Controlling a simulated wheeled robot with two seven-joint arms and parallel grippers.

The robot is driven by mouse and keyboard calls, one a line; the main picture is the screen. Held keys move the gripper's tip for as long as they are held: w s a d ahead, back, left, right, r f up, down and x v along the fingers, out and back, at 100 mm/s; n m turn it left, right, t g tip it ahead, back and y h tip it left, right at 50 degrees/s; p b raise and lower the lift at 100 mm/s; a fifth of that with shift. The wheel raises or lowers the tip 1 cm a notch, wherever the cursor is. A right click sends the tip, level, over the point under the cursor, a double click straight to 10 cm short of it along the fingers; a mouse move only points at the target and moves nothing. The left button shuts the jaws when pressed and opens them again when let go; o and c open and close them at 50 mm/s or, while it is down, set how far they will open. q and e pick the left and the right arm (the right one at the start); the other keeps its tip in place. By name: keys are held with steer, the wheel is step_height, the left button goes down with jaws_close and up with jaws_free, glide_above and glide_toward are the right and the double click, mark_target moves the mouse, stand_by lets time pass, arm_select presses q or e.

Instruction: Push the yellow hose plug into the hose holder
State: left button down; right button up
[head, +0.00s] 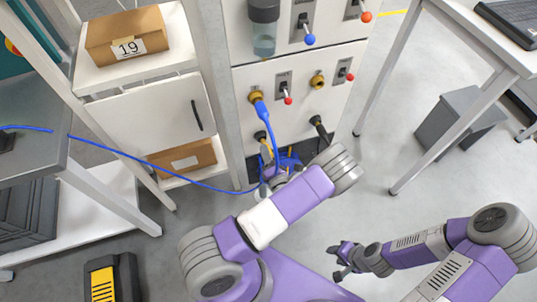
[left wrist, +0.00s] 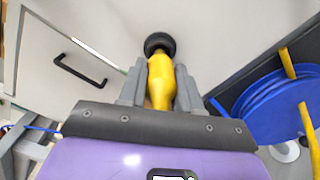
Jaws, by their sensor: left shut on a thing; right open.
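The yellow hose plug (left wrist: 161,78) is between the fingers of my left gripper (left wrist: 160,88), which is shut on it. It also shows in the head view (head: 266,153), small and partly hidden by my gripper (head: 272,168). The plug's far end meets a round black hose holder (left wrist: 160,43) on the white panel; I cannot tell how deep it sits. The holder also shows in the head view (head: 261,136). My right gripper (head: 343,261) is open and empty, low over the floor, away from the panel.
A blue hose (head: 271,125) hangs from a brass fitting (head: 256,96) just above the holder. A blue reel (left wrist: 275,105) with yellow bars is close on the right in the wrist view. Switches, a second brass fitting (head: 318,80) and a black fitting (head: 318,121) are on the panel.

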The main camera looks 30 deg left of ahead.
arm_select(q)
steer(key=shift+x, duration=0.8)
steer(key=c, duration=0.7)
jaws_free()
